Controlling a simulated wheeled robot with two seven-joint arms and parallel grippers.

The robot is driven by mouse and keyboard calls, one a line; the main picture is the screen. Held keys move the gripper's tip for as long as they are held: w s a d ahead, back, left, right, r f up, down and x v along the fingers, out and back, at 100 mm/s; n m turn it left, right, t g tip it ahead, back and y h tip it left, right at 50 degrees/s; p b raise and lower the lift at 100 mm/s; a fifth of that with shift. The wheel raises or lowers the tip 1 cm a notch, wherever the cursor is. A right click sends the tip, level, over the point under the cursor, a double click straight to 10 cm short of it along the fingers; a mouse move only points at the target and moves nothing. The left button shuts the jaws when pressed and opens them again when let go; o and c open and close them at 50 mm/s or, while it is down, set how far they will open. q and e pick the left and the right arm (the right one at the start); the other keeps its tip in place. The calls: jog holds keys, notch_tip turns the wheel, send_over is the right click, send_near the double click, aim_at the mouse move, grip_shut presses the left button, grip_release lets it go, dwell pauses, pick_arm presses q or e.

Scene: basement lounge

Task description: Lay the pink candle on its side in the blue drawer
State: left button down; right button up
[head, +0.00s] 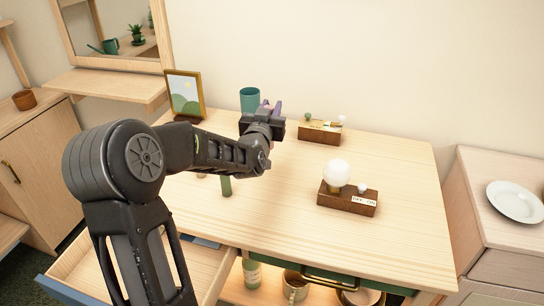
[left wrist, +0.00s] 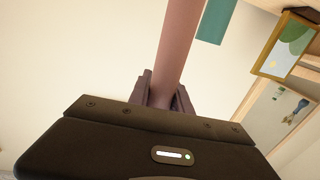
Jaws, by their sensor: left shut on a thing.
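My left gripper (head: 270,108) is up over the back of the table, its fingers pointing away from me. In the left wrist view it (left wrist: 165,95) is shut on the pink candle (left wrist: 179,45), a long dusty-pink rod that runs up out of the picture. In the head view the gripper and arm hide most or all of the candle. The blue drawer (head: 60,291) is pulled open at the lower left, with a blue front and pale wooden inside. My forearm covers part of it, and a dark blue thing (head: 207,241) shows at its inner edge. My right gripper is not in view.
A teal cup (head: 250,98), a picture frame (head: 185,95) and a wooden block (head: 320,133) stand at the table's back. A green cylinder (head: 226,186) stands near my forearm. A globe lamp (head: 337,174) is at right.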

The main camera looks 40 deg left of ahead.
pick_arm(q)
notch_tip(320, 180, down, 6)
jog(key=shift+r, duration=0.2)
notch_tip(320, 180, down, 4)
jog(key=shift+r+p, duration=0.15)
jog(key=shift+p, duration=0.2)
jog(key=shift+f+b, duration=0.25)
jog(key=shift+b, duration=0.05)
jog(key=c, duration=1.2)
grip_release()
jog(key=shift+r, duration=0.1)
jog(key=shift+r, duration=0.1)
